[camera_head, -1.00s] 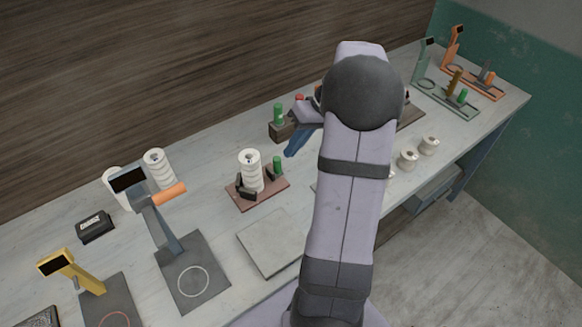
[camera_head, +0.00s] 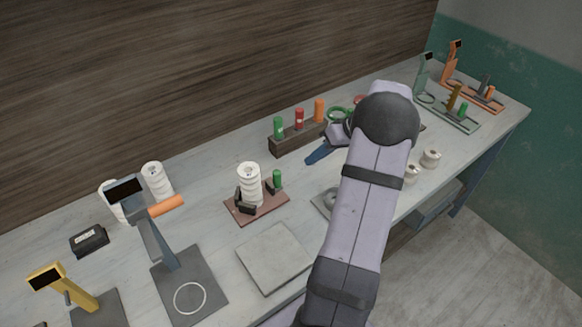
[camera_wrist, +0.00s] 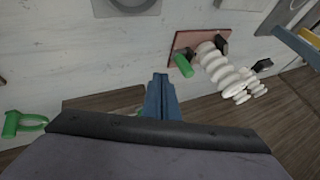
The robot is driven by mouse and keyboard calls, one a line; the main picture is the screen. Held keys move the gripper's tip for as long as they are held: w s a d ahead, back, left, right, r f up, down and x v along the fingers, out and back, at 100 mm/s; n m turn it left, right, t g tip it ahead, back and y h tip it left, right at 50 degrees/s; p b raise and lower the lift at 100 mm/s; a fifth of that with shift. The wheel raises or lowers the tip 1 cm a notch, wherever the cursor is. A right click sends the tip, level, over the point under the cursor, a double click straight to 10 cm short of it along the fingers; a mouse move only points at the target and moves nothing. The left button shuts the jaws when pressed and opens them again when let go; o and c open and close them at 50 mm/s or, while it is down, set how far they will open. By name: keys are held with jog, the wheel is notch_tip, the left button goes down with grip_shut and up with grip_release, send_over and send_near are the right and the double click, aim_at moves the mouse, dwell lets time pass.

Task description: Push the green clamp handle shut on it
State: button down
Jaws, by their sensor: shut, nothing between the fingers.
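A clamp on a red-brown base plate (camera_head: 257,209) holds a white ribbed piece (camera_head: 248,185) upright, with dark clamp jaws around its foot. Its green clamp handle (camera_head: 277,180) stands upright at the right. In the wrist view the green handle (camera_wrist: 183,66) lies beside the white ribbed piece (camera_wrist: 226,70), above and right of my fingertips. My gripper (camera_head: 312,157) has blue fingers, shut and empty, held to the right of the green handle and apart from it. The fingers also show in the wrist view (camera_wrist: 161,90). Whether the jaws touch the white piece is too small to tell.
A dark rack (camera_head: 290,139) with green, red and orange handles stands behind. A green ring-handled tool (camera_head: 339,114) is near my wrist. A blue-grey stand (camera_head: 158,240) with an orange handle is at left. A grey plate (camera_head: 274,258) lies in front; several fixtures are far right.

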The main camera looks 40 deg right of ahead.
aim_at(274, 182)
jog(key=p+x, duration=0.1)
jog(key=x, duration=0.3)
jog(key=shift+w+a+f+p, duration=0.2)
jog(key=shift+w+f+p, duration=0.05)
jog(key=shift+p, duration=0.05)
jog(key=a+p, duration=0.1)
jog(key=a, duration=0.2)
jog(key=shift+w+f+p, duration=0.1)
jog(key=shift+w+p, duration=0.25)
jog(key=shift+p, duration=0.05)
jog(key=shift+w+a+f, duration=0.1)
jog(key=shift+a+f, duration=0.05)
jog(key=shift+a, duration=0.35)
